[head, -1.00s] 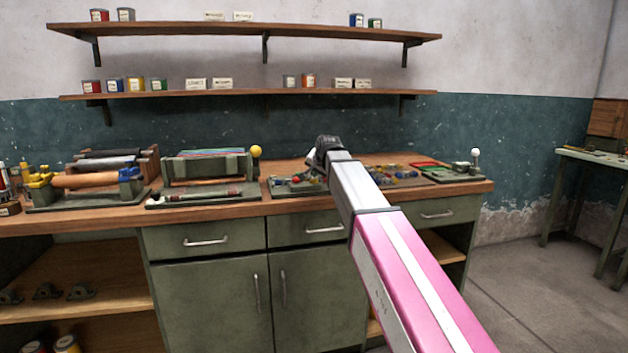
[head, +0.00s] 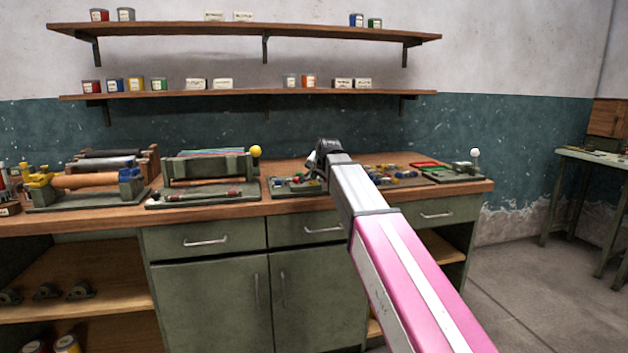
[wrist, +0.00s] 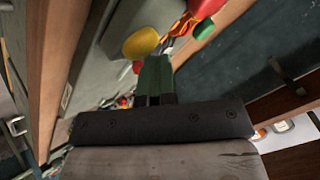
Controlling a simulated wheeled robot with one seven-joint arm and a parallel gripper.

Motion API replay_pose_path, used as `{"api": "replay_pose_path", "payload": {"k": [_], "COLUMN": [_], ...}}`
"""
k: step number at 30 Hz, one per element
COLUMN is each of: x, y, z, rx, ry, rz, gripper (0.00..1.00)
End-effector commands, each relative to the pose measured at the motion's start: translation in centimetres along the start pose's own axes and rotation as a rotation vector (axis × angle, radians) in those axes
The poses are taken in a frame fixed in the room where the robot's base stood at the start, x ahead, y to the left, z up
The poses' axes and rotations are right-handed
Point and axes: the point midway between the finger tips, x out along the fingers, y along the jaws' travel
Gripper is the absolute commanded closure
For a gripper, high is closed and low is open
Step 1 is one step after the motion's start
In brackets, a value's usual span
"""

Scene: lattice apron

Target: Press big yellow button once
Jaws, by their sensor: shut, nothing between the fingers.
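The big yellow button (wrist: 141,43) shows in the wrist view as a rounded yellow cap, just beyond and slightly left of my fingertips. My gripper (wrist: 155,65) is shut and empty, its dark fingers held together and pointing toward the button's side of the panel. I cannot tell whether the fingertips touch the cap. In the head view my arm reaches over the bench, and my gripper (head: 316,172) is mostly hidden behind my wrist. The control panel (head: 283,191) lies beneath it, and my arm covers part of it.
A red knob (wrist: 204,7) and a green button (wrist: 204,28) sit right of the yellow one in the wrist view. On the wooden bench (head: 245,207), a lever with a yellow ball (head: 256,151) stands left and one with a white ball (head: 475,153) right.

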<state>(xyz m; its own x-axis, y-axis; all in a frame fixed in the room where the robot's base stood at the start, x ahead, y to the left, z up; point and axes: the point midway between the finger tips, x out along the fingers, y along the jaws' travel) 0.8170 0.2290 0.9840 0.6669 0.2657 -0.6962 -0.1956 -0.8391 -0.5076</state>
Motion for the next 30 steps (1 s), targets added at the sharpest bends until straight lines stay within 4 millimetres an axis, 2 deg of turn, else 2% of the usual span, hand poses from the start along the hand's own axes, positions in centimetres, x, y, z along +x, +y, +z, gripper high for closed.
{"api": "replay_pose_path", "payload": {"k": [11, 30], "x": [0.0, -1.8], "y": [0.0, -1.3], "z": [0.0, -1.3], "rx": [0.000, 0.000], "ry": [-0.002, -0.001], "rz": [0.001, 0.001], "gripper": [1.00, 1.00]}}
